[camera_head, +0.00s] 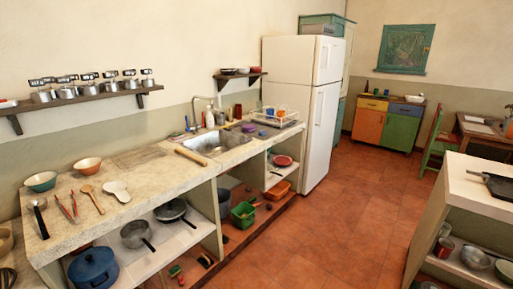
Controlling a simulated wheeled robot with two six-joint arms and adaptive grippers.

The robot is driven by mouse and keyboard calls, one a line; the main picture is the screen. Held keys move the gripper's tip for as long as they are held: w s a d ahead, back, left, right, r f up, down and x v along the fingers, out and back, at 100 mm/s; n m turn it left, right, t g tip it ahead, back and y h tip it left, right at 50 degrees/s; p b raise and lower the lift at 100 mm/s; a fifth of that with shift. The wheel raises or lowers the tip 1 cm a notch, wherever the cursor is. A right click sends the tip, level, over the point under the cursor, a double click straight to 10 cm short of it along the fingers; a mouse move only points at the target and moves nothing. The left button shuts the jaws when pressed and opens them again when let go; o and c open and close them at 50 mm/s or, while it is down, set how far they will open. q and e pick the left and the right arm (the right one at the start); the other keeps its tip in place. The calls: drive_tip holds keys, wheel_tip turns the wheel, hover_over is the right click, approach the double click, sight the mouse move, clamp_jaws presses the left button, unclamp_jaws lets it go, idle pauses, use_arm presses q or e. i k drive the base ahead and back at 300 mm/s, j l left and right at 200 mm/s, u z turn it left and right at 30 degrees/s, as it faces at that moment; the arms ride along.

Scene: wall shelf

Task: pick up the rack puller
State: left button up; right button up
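I cannot tell for sure which thing is the rack puller. On the near left end of the stone counter (120,222) lie a dark-handled ladle (40,218), a red-handled tool with two prongs or arms (67,208), a wooden spoon (93,200) and a white spoon rest (118,191). The red-handled tool lies flat between the ladle and the wooden spoon, apart from both. Neither of my grippers shows in this view.
Two bowls (40,181) stand behind the tools. A rolling pin (191,156) lies before the sink (213,146). Pans (136,235) and a blue pot (93,270) sit below the counter. A wall shelf (95,96) holds several metal canisters. The tiled floor (330,230) is clear.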

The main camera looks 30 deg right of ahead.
sight(204, 162)
drive_tip(key=i+l+z, duration=0.25)
drive_tip(key=i+l+u, duration=0.2)
drive_tip(key=i, duration=0.3)
drive_tip(key=i+l+u, duration=0.2)
drive_tip(key=i, duration=0.25)
drive_tip(key=i+l+u, duration=0.2)
drive_tip(key=i+l, duration=0.15)
drive_tip(key=i, duration=0.1)
